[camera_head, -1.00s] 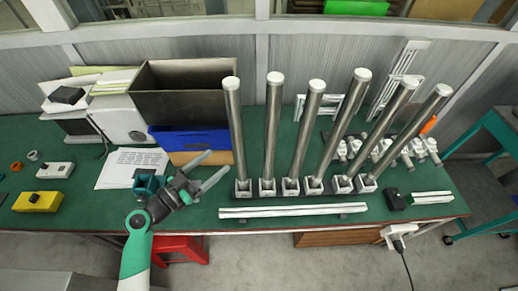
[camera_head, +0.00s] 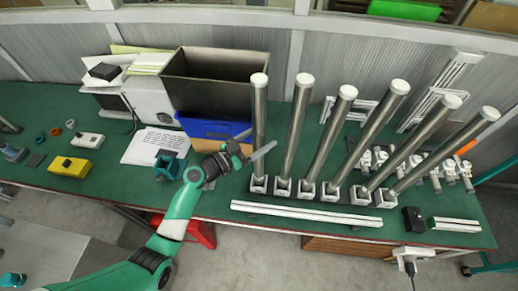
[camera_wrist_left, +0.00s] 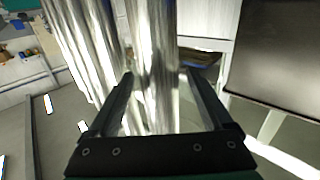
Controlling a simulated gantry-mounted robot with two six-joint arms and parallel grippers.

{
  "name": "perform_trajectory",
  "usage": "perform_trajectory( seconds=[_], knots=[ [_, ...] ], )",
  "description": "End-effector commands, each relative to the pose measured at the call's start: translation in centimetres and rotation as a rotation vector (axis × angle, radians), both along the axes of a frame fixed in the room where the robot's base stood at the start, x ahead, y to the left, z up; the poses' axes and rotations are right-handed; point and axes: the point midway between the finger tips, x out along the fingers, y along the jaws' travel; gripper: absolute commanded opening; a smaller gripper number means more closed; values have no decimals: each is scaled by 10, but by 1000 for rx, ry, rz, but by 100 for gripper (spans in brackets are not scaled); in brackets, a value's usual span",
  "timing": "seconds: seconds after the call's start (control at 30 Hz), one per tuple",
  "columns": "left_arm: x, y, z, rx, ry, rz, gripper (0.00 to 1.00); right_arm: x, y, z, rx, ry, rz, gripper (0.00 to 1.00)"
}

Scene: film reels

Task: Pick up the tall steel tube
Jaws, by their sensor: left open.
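Several tall steel tubes with white tops stand in a row in small grey-white square bases. The leftmost tube (camera_head: 260,115) is upright, and the ones to its right, such as the rightmost tube (camera_head: 445,150), look more tilted in the picture. My left gripper (camera_head: 258,149) is at the lower part of the leftmost tube, one finger crossing in front of it. In the left wrist view, the open fingers (camera_wrist_left: 159,74) have a shiny tube (camera_wrist_left: 152,40) between them; contact cannot be told. More tubes (camera_wrist_left: 90,50) show left of it. My right gripper is not in view.
A dark open box (camera_head: 215,85) and a blue bin (camera_head: 210,126) stand left of the tubes. A white rail (camera_head: 305,213) lies in front of the bases. White fittings (camera_head: 385,160) sit behind the right tubes. A yellow block (camera_head: 70,167) lies at the left.

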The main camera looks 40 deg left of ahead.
Motion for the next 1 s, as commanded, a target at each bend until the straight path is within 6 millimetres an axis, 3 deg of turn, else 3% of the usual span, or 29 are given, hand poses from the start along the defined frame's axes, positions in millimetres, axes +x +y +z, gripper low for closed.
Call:
perform_trajectory(
  seconds=[0.13,0.37,0.83,1.0],
  knots=[
    [21,-4,0,0,0,-3,84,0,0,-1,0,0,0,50],
    [24,-3,0,0,0,0,84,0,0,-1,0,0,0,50],
    [24,-3,0,1,0,0,3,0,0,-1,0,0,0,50],
    [24,-3,0,1,0,0,0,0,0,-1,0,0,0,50]
  ],
)
